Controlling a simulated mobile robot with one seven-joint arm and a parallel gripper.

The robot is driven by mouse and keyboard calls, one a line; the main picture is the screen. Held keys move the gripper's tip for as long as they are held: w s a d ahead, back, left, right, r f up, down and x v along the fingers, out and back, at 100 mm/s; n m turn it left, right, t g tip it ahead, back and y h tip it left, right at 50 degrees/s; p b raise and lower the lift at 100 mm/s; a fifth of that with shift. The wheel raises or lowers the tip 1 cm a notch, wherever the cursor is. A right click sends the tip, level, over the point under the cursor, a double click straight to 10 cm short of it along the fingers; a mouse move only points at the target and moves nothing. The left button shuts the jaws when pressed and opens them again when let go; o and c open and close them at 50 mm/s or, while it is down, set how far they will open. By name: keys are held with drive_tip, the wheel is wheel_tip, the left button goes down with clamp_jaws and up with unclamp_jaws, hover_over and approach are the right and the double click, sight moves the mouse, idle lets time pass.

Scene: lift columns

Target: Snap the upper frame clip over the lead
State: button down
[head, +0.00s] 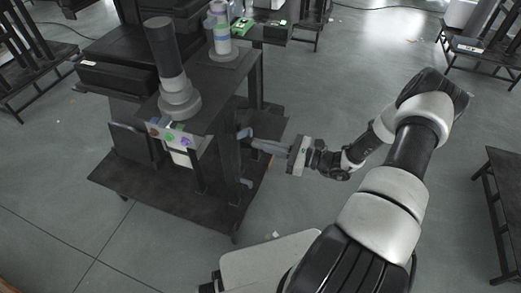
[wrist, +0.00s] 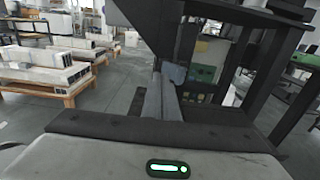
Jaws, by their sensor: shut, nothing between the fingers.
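The upper frame clip (head: 243,133) is a small blue-grey piece on the side of the dark frame post. In the wrist view it shows as a blue-grey block (wrist: 176,73) just beyond the fingertips. My gripper (head: 254,141) reaches in from the right with its fingers close together and nothing between them. Its tips are at or very near the upper clip; I cannot tell whether they touch. In the wrist view the shut fingers (wrist: 162,92) point at the clip. A lower clip (head: 246,183) sits further down the post. I cannot make out the lead or whether the upper clip is closed.
The dark lift frame has a base plate (head: 150,198) and a grey column (head: 166,50) on top. A panel with coloured buttons (head: 170,137) faces front. A dark table (head: 503,195) stands at right. Pallets with white beams (wrist: 45,70) lie at left in the wrist view.

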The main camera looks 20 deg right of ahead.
sight(252, 134)
drive_tip(key=shift+w+d+b, duration=0.35)
drive_tip(key=shift+w+d, duration=0.15)
drive_tip(key=shift+w, duration=0.2)
drive_tip(key=shift+w+d+b, duration=0.35)
drive_tip(key=shift+w+d, duration=0.15)
drive_tip(key=shift+w, duration=0.2)
drive_tip(key=shift+a, duration=0.15)
drive_tip(key=shift+x, duration=0.8)
drive_tip(key=v, duration=0.7)
